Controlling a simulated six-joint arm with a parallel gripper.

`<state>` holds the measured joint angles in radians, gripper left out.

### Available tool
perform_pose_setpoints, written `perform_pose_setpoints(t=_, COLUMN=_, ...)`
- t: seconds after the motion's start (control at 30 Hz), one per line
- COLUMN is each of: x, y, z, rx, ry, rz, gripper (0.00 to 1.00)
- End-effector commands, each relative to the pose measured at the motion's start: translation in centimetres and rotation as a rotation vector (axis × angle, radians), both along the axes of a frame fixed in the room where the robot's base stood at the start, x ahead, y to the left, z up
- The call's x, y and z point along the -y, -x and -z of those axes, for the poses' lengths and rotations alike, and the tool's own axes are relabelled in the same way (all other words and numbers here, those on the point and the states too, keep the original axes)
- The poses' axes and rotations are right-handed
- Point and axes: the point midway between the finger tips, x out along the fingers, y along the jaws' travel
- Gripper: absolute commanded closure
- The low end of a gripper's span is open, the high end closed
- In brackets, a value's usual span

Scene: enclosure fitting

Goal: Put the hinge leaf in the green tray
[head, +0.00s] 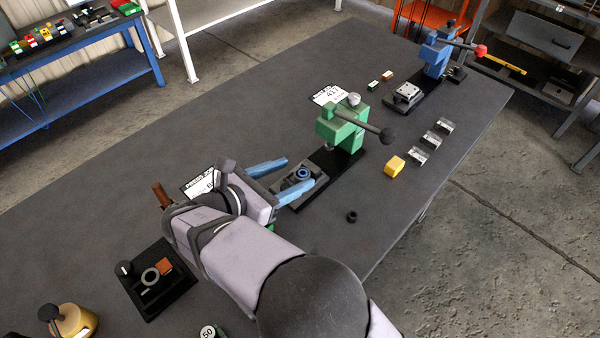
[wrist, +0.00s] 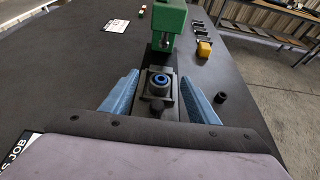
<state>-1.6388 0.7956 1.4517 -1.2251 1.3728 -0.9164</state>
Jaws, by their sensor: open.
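My gripper (head: 306,171) is open, its two blue fingers pointing toward the green press (head: 341,130). In the wrist view the fingers (wrist: 161,77) stand either side of a dark fixture (wrist: 158,106) holding a blue-ringed part (wrist: 160,80). I cannot tell if they touch it. Nothing else shows between the fingers. I cannot pick out the hinge leaf for certain; three small silver brackets (head: 432,140) lie in a row at right. No green tray is clearly visible; a sliver of green (head: 270,227) shows beside my gripper, mostly hidden.
A yellow block (head: 394,166) and a small black ring (head: 352,216) lie right of the green press. A blue press (head: 436,55) with a red-knobbed lever stands farther back. A black board (head: 155,280) with small parts lies at left. Bench surface between is mostly clear.

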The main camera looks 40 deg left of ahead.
Motion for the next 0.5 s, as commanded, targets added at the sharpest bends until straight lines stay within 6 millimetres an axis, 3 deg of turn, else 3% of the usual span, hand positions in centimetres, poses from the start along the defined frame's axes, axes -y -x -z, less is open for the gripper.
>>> perform_pose_setpoints(t=0.2, x=-0.1, y=2.0, z=-0.7, rx=-0.001, ry=0.0, rz=-0.001, gripper=0.46)
perform_pose_setpoints(t=0.5, x=0.0, y=2.3, z=-0.9, rx=0.0, ry=0.0, rz=0.001, gripper=0.42)
